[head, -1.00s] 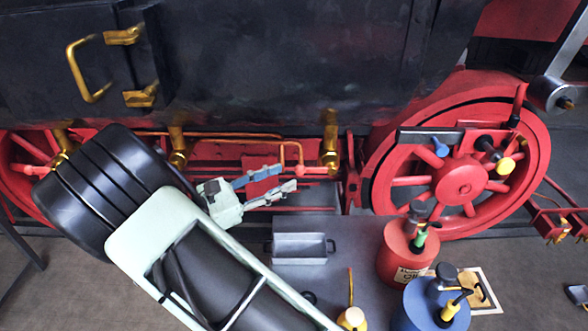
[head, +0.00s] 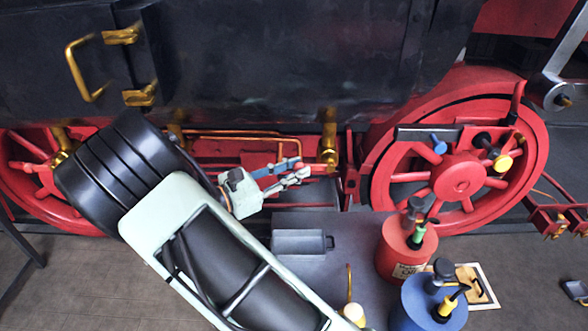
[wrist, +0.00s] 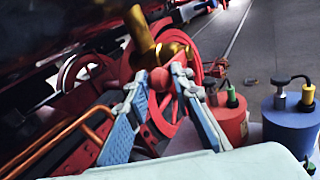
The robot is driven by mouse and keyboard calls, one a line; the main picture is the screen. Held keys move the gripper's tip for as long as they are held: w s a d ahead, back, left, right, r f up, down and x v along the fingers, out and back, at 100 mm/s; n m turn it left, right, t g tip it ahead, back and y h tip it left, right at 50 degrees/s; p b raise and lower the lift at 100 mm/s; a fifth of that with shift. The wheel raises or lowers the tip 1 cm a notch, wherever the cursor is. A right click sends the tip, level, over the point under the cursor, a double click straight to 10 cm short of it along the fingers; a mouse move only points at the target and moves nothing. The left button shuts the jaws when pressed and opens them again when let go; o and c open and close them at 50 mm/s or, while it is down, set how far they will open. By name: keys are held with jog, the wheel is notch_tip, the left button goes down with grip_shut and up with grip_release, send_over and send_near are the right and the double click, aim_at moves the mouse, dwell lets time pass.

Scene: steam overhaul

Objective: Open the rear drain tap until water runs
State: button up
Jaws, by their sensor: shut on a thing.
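A brass drain tap (head: 329,150) hangs under the dark body at the right of the pipework in the head view. In the wrist view the brass tap (wrist: 145,40) is close, with a round red knob (wrist: 159,79) at its lower end. My gripper (head: 298,168) reaches to this tap from the left. In the wrist view the tips of my gripper (wrist: 160,82) are on either side of the red knob and shut on it. Part of the knob is hidden by the fingers. No running water shows.
A copper pipe (head: 235,134) runs left of the tap. A large red wheel (head: 458,175) stands to the right. Below are a grey tray (head: 300,242), a red can (head: 405,250) and a blue can (head: 428,305). Another brass tap (head: 60,145) is at the far left.

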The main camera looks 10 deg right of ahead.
jog(key=shift+f, duration=0.1)
grip_shut()
notch_tip(320, 180, down, 6)
jog(key=d+n+t+h+b, duration=0.2)
jog(key=n+t+h+b, duration=0.2)
jog(key=n+t, duration=0.2)
jog(key=shift+s+d+n+h+b, duration=0.15)
jog(key=shift+s+n+h+b, duration=0.2)
jog(key=shift+n, duration=0.35)
jog(key=shift+w, duration=0.1)
jog(key=o, duration=1)
grip_release()
